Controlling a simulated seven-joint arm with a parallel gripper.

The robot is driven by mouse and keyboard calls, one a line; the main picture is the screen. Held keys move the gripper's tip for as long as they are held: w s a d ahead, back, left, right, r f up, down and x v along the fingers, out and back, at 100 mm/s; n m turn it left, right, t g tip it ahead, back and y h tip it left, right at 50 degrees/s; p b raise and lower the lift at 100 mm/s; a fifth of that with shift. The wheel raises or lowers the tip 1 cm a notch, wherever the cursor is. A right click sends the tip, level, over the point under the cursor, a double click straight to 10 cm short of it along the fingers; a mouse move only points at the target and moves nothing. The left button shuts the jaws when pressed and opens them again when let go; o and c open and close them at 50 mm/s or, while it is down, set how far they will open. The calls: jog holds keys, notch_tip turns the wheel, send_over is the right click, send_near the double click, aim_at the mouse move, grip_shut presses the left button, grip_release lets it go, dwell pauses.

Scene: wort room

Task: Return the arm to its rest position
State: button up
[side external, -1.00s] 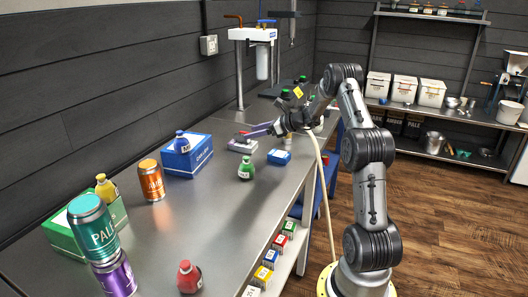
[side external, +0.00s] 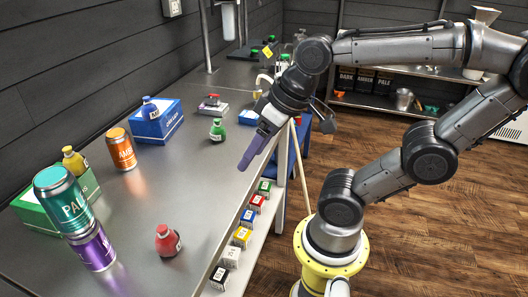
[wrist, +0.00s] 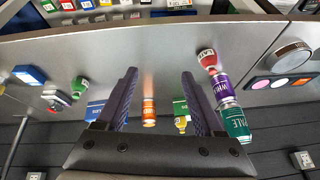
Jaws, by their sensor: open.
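My gripper (side external: 250,157) hangs in the air over the front edge of the steel bench (side external: 175,215), its purple fingers pointing down and to the left. In the wrist view my gripper (wrist: 160,78) has its two fingers wide apart with nothing held between them. The orange can (wrist: 149,112) shows in the gap, but it stands on the bench well beyond the fingertips. My arm is folded back to the right, with its elbow raised.
A teal can (side external: 63,198) sits on a purple can (side external: 93,248). Red (side external: 167,240) and green (side external: 217,130) bottles stand nearby. A blue box (side external: 158,122) bears a blue bottle. A white box (side external: 211,111) has a small red and dark thing on top. Small boxes line the lower shelf (side external: 255,232).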

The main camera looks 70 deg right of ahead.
jog(key=shift+s+d+f+n+h, duration=0.15)
jog(key=shift+s+n, duration=0.25)
jog(key=shift+s, duration=0.05)
jog(key=shift+s+d+f+n+h, duration=0.1)
jog(key=shift+s+f+n+h, duration=0.05)
jog(key=shift+s+n, duration=0.25)
